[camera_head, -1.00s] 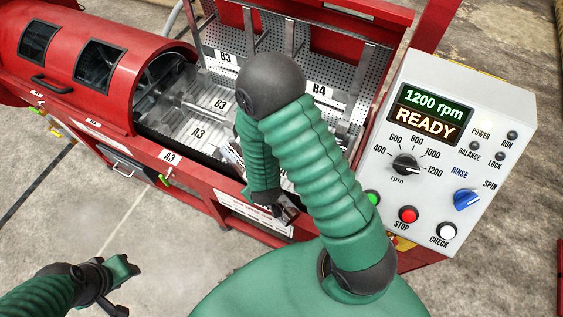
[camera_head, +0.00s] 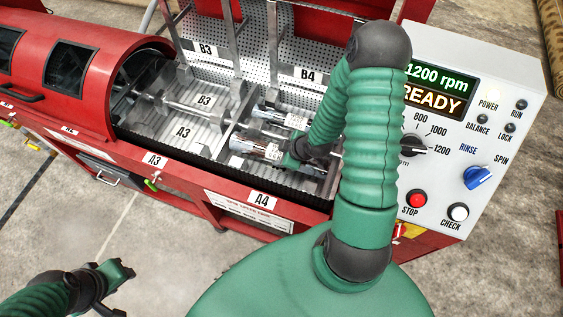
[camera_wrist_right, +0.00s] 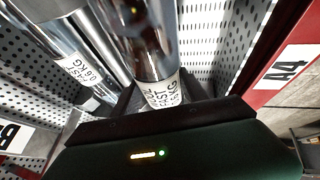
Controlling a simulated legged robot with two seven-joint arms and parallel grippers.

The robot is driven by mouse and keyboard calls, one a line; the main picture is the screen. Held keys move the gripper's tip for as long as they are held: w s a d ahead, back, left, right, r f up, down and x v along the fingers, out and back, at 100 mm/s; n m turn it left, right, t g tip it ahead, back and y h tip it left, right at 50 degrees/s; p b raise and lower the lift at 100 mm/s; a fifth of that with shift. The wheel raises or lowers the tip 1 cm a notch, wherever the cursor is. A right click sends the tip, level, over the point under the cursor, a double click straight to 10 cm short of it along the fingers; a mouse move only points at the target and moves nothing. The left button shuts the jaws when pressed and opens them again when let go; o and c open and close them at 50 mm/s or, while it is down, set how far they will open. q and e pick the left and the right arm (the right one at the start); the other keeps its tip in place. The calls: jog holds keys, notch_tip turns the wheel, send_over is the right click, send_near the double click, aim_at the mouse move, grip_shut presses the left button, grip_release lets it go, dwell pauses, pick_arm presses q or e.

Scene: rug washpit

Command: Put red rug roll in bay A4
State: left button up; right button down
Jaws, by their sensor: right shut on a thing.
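I cannot tell whether the roll touches the bay floor. In the right wrist view the roll (camera_wrist_right: 150,45) runs away from the jaws, and the A4 label (camera_wrist_right: 288,68) is at the right. My left gripper (camera_head: 122,288) is open and empty over the floor at lower left.
Another wrapped roll (camera_head: 282,117) lies just behind, at bay B4. A divider (camera_head: 236,112) stands between the A3 and A4 sides. The red front rail (camera_head: 205,179) borders the bays. The control panel (camera_head: 450,120) stands close on the right. Bay A3 (camera_head: 183,133) looks clear of rolls.

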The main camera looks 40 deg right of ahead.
jog(key=f, duration=0.4)
jog(key=shift+d+f+b, duration=0.15)
jog(key=shift+d+b, duration=0.05)
jog(key=shift+b, duration=0.1)
jog(key=c, duration=0.6)
grip_release()
jog(key=shift+a, duration=0.15)
jog(key=shift+s+r, duration=0.2)
jog(key=shift+r, duration=0.15)
jog(key=p+v, duration=0.1)
jog(key=v, duration=0.6)
jog(key=s+a+r+m+g, duration=0.2)
jog(key=a+r+m, duration=0.4)
jog(key=a+r, duration=0.7)
jog(key=shift+a+r+g, duration=0.2)
jog(key=shift+a+g, duration=0.6)
jog(key=shift+a, duration=0.1)
